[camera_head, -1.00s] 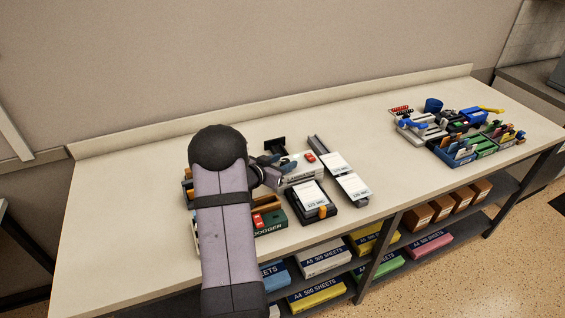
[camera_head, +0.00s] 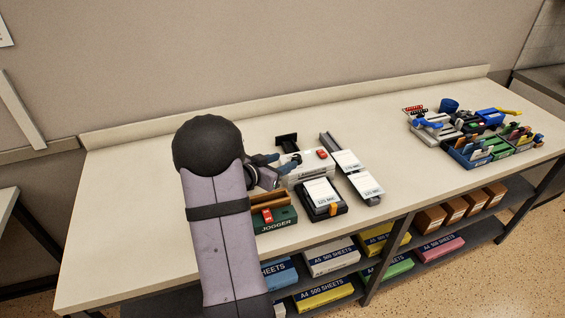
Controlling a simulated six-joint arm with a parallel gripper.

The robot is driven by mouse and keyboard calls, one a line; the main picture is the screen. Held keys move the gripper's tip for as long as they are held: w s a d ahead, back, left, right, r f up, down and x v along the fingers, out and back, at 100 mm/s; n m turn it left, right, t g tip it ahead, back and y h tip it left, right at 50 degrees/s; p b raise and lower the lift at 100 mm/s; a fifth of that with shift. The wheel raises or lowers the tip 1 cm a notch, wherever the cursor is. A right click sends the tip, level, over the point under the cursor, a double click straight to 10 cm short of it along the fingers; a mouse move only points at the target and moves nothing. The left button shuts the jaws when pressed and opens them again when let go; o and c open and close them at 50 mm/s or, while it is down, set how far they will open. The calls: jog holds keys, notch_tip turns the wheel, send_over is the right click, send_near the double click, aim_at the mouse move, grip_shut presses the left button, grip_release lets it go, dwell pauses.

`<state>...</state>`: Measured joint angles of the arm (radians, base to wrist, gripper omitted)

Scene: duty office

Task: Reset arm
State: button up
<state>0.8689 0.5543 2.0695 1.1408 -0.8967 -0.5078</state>
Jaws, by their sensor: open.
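My gripper (camera_head: 272,167) is at the end of my arm, which reaches up from the bottom of the picture over the left half of the bench. Its dark fingers point right, beside the white laminator (camera_head: 308,168). They look apart, with nothing seen between them. My arm's large forearm hides part of the bench and part of the gripper's wrist.
The green jogger (camera_head: 275,222) is just right of my arm. A dark device with a white card (camera_head: 322,192) and a slim rail with white cards (camera_head: 362,180) stand further right. Blue trays (camera_head: 470,155) and tools crowd the far right. The bench (camera_head: 105,245) is bare at left.

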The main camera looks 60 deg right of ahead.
jog(key=w+a+n+t+y, duration=0.4)
jog(key=w+a+n+t, duration=0.3)
jog(key=w+a, duration=0.8)
jog(key=w+a+f+n+y, duration=0.1)
jog(key=a+n+y, duration=0.1)
jog(key=a, duration=0.6)
jog(key=w+a+f+n+y, duration=0.1)
jog(key=w+a+n+y, duration=0.1)
jog(key=a, duration=0.6)
jog(key=w+a+f+n+t+y, duration=0.1)
jog(key=a+n+y, duration=0.2)
jog(key=a, duration=0.6)
jog(key=shift+w+f+y, duration=0.15)
jog(key=shift+f+y, duration=0.2)
jog(key=shift+y, duration=0.25)
jog(key=s+a+n+g, duration=0.2)
jog(key=s+a, duration=0.3)
jog(key=s, duration=0.3)
jog(key=s+a+f+n+g+y, duration=0.1)
jog(key=s+a+n+g, duration=0.2)
jog(key=s, duration=0.6)
jog(key=a+n, duration=0.1)
jog(key=a, duration=0.1)
jog(key=shift+a+g, duration=0.3)
jog(key=shift+a, duration=0.1)
